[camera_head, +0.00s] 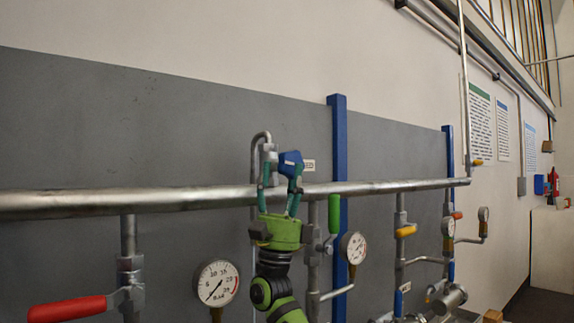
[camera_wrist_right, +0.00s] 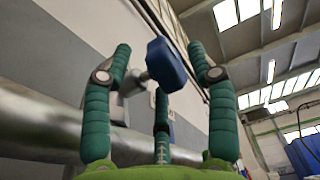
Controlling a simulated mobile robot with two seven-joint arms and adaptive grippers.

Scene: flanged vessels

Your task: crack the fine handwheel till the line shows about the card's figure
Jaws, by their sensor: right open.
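A blue handwheel (camera_head: 291,163), likely the fine one, sits on a small grey valve above the long horizontal pipe. It also shows in the right wrist view (camera_wrist_right: 167,66), on a short metal stem. My right gripper (camera_head: 280,183), green with teal fingers, reaches up from below. Its fingers are open and spread around the blue handwheel, with gaps beside it in the wrist view. A round dial gauge (camera_head: 216,283) with a thin needle hangs left of my arm; its exact reading is too small to tell. No card figure is legible. My left gripper is out of view.
The thick horizontal pipe (camera_head: 100,201) runs close behind my gripper. A red lever (camera_head: 67,309), a green lever (camera_head: 334,214), a yellow lever (camera_head: 405,231) and a second gauge (camera_head: 353,247) stand nearby. A label (camera_head: 309,165), partly hidden, sits right of the handwheel.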

